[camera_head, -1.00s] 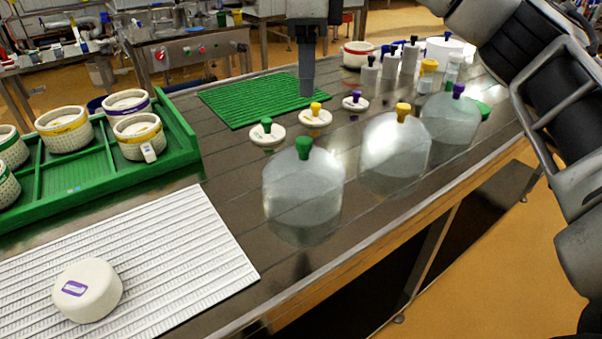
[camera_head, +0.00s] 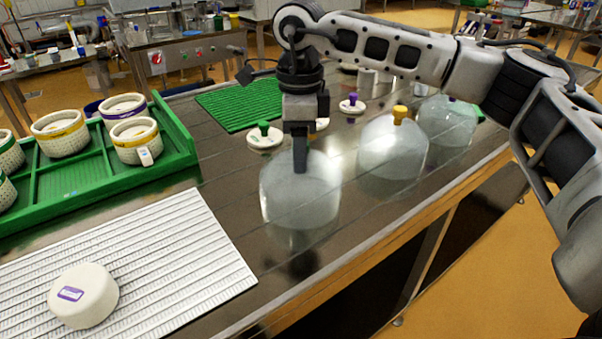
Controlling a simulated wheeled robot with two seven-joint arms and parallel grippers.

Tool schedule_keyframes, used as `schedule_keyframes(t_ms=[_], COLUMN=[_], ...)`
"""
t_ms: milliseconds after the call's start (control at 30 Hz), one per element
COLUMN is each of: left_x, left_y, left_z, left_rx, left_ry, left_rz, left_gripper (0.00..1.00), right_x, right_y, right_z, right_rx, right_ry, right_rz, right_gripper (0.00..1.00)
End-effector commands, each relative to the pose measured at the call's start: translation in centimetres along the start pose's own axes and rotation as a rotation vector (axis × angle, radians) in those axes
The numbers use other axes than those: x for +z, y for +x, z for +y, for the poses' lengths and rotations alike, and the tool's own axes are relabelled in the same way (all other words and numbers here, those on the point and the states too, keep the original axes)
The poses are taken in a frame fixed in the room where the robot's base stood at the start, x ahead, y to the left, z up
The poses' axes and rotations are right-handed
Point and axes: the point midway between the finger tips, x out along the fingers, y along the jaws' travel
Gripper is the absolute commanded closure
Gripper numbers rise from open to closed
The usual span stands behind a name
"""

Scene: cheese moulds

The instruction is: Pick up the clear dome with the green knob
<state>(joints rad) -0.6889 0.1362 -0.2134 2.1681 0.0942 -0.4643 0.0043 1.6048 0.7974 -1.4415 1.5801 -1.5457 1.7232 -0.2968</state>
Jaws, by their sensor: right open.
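The clear dome (camera_head: 284,203) stands upright on the dark metal table, nearest of three domes. Its green knob is hidden now behind my right gripper (camera_head: 300,168), which hangs straight down from above over the dome's top. The finger seen from the side covers the knob's place; I cannot tell whether the fingers are around the knob or just above it. The gripper is open. My left gripper is not in view.
A clear dome with a yellow knob (camera_head: 393,150) stands close to the right, and another dome (camera_head: 447,122) beyond it. A green-knobbed lid (camera_head: 264,137) lies behind. A white ribbed mat (camera_head: 196,249) with a white cheese (camera_head: 84,296) and a green tray (camera_head: 190,150) lie left.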

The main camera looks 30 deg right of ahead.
Motion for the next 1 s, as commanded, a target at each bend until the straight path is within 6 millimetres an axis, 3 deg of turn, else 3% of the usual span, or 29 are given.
schedule_keyframes(t_ms=[167, 300, 367, 767, 1000], left_x=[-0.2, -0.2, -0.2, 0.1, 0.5], left_y=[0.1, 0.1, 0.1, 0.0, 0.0], left_z=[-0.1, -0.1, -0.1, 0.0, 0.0], left_rx=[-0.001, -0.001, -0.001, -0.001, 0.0], left_ry=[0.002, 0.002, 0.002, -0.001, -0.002], left_rz=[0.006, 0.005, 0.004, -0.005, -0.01], left_gripper=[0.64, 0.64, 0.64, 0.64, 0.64], right_x=[0.0, 0.0, 0.0, 0.0, 0.0], right_y=[0.0, 0.0, 0.0, -0.6, -3.7], right_z=[0.0, 0.0, 0.0, 0.0, 0.3], right_rx=[0.0, 0.0, 0.0, -0.001, -0.002], right_ry=[0.0, 0.0, 0.0, 0.001, -0.003], right_rz=[0.0, 0.0, 0.0, 0.0, -0.002], right_gripper=[0.49, 0.88, 1.0, 1.0, 1.0])
